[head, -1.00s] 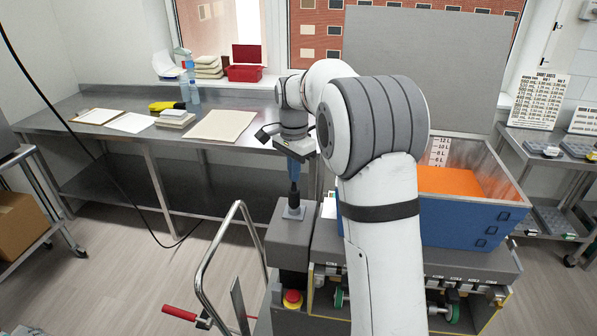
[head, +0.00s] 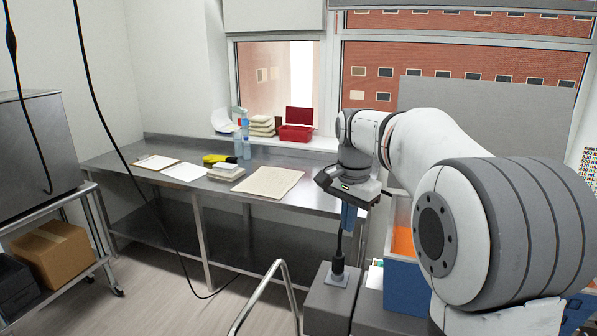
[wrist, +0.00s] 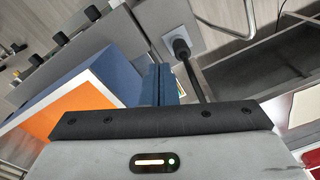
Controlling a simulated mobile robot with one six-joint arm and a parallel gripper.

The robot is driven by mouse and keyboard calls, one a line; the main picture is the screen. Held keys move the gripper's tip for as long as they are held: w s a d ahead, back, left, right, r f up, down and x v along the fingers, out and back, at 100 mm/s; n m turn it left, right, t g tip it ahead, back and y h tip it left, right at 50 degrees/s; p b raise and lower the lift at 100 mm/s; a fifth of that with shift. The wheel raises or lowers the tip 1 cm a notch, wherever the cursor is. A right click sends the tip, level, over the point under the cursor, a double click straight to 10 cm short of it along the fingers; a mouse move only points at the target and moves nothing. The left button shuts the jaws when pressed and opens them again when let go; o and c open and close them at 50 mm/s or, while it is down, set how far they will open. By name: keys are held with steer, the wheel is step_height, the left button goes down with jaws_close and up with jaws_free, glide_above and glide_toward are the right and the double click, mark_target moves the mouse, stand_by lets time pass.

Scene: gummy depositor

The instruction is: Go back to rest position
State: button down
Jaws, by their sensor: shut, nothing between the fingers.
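My gripper (head: 348,217) points down with its blue fingers together and nothing between them. It hangs close above a black lever (head: 338,258) that stands on a grey machine housing (head: 328,300). In the wrist view the blue fingers (wrist: 160,84) are side by side, and the lever (wrist: 182,50) rises next to them to the right. I cannot tell whether the fingers touch the lever. My arm reaches in from the right and hides part of the machine.
A blue-walled hopper (head: 405,290) with orange contents stands right of the lever, partly hidden; it also shows in the wrist view (wrist: 110,70). A steel table (head: 215,203) with papers and bottles runs behind. A metal handrail (head: 262,295) is in front. A cart (head: 95,255) stands left.

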steer(key=s+f+n+t+b, duration=0.1)
steer(key=s+f+n, duration=0.3)
steer(key=s, duration=0.9)
steer(key=s+d+f+n+t+b, duration=0.1)
steer(key=s+f+n, duration=0.4)
steer(key=s, duration=0.7)
step_height(320, 180, down, 2)
steer(key=shift+s+f+t, duration=0.1)
steer(key=shift+s+t, duration=0.2)
steer(key=shift+s, duration=0.05)
steer(key=shift+d, duration=0.1)
